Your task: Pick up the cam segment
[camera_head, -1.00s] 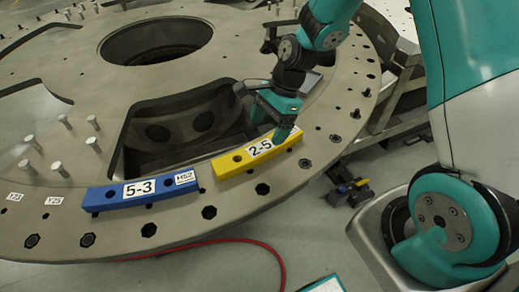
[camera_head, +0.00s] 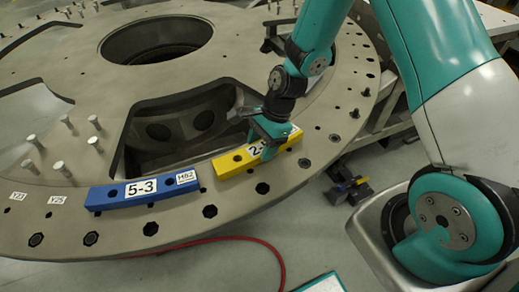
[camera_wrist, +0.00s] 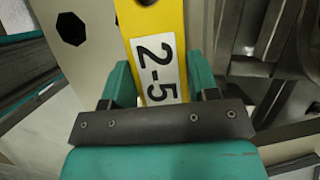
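The yellow cam segment (camera_head: 229,166), labelled 2-5, lies on the rim of the round plate, right of the blue segment. My gripper (camera_head: 268,150) is down at the yellow segment, near its middle to right part, with a teal finger in front of its label. In the wrist view, the yellow segment (camera_wrist: 155,25) runs between the two fingers of my gripper (camera_wrist: 161,75), one on each side. The fingers look open astride it, close to its sides; contact is not clear. The segment rests on the plate.
A blue segment (camera_head: 157,188) labelled 5-3 lies to the left on the grey plate (camera_head: 68,216). A large cutout (camera_head: 185,125) opens behind the segments. Several pegs (camera_head: 63,170) stand at the left. A red cable (camera_head: 277,259) lies on the floor.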

